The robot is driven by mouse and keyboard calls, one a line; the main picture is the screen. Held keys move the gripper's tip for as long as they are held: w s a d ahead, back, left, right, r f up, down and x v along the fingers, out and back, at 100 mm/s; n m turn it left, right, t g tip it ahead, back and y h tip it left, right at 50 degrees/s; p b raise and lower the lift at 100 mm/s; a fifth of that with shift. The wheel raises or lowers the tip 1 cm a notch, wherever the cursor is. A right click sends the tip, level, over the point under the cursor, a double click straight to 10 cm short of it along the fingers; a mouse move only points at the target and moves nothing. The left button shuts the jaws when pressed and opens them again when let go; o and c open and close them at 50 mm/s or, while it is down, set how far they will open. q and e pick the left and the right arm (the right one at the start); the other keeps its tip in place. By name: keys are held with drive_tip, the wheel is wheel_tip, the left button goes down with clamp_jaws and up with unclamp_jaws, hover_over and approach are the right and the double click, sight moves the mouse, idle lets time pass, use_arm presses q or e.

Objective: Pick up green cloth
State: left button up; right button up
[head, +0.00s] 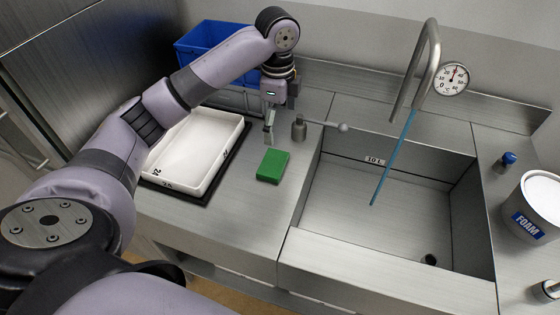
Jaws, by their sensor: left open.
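The green cloth (273,166) is a small, block-like green piece lying on the steel counter, between the white tray and the sink. My left gripper (270,137) points down just above and behind the cloth, near its far edge. Its fingers are open and nothing shows between them. Whether a fingertip touches the counter or the cloth, I cannot tell. My right gripper is not in view.
A white tray (238,124) on a black base stands left of the cloth, with a blue crate (186,49) behind. A metal lever (299,128) stands close right of my gripper. The sink (375,215), with blue water running from the tap (433,60), lies right. A foam tub (541,193) stands far right.

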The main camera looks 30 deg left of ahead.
use_arm(q)
drive_tip(key=a+r, duration=0.1)
drive_tip(key=r, duration=0.1)
drive_tip(key=p, duration=0.3)
hover_over(275, 162)
drive_tip(key=f, duration=1.1)
drive_tip(key=shift+s+d+f, duration=0.1)
drive_tip(key=shift+s+d, duration=0.05)
drive_tip(key=shift+s, duration=0.05)
drive_tip(key=shift+f, duration=0.85)
wheel_tip(275, 162, down, 4)
drive_tip(key=shift+w+f+p, duration=0.15)
drive_tip(key=shift+p, duration=0.65)
drive_tip(key=shift+f, duration=0.1)
drive_tip(key=c, duration=0.8)
